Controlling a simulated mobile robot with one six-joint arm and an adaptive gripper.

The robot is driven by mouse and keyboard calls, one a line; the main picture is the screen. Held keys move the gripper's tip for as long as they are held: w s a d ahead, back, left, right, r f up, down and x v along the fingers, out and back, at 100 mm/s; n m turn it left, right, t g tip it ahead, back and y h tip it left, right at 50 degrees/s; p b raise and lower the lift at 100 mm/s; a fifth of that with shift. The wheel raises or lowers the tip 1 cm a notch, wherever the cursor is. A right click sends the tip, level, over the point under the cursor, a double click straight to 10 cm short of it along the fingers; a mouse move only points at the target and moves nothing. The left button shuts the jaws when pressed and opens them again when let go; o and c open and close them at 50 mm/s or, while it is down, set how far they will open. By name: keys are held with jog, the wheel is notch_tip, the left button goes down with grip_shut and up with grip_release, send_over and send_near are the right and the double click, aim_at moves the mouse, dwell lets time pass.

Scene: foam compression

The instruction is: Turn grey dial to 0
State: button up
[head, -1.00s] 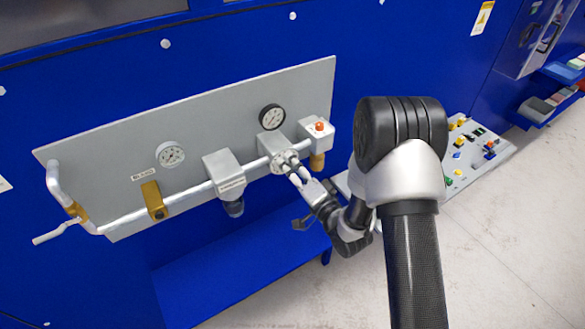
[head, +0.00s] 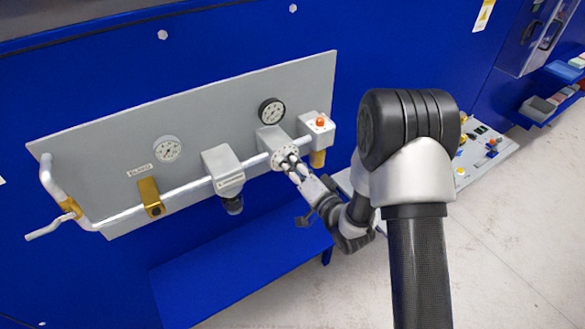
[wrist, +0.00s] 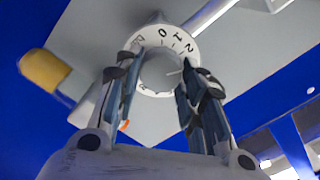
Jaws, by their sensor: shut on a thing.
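The grey dial (head: 284,155) sits on the pipe panel below the black-rimmed gauge. In the wrist view its round knob (wrist: 162,72) is ringed by a pale scale (wrist: 181,37) with the marks 0, 1 and 2 near the top. A short line on the knob shows at its right side, close to the right finger; its exact reading is unclear. My gripper (head: 291,165) reaches the dial from the lower right. In the wrist view its two fingers (wrist: 160,76) stand on either side of the knob and are shut on it, hiding part of its sides.
The grey panel (head: 100,160) carries a pipe, a white-faced gauge (head: 167,149), a black-rimmed gauge (head: 272,112), a boxed valve (head: 222,165) and a box with an orange button (head: 320,122). A blue ledge (head: 230,275) juts out below.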

jog(key=n+b, duration=0.4)
jog(key=b, duration=0.1)
jog(key=shift+f+n, duration=0.1)
jog(key=shift+n, duration=0.2)
jog(key=n+b, duration=0.3)
jog(key=b, duration=0.2)
jog(key=shift+s+a+n, duration=0.1)
jog(key=shift+n, duration=0.2)
jog(key=n+b, duration=0.3)
jog(key=b, duration=0.1)
jog(key=shift+a+r+n+b, duration=0.1)
jog(key=shift+r+n+b, duration=0.1)
jog(key=shift+n+b, duration=1)
jog(key=shift+n, duration=0.4)
jog(key=o, duration=1)
jog(key=shift+o, duration=0.2)
jog(key=shift+s, duration=0.1)
jog(key=v, duration=0.7)
jog(key=shift+s, duration=0.2)
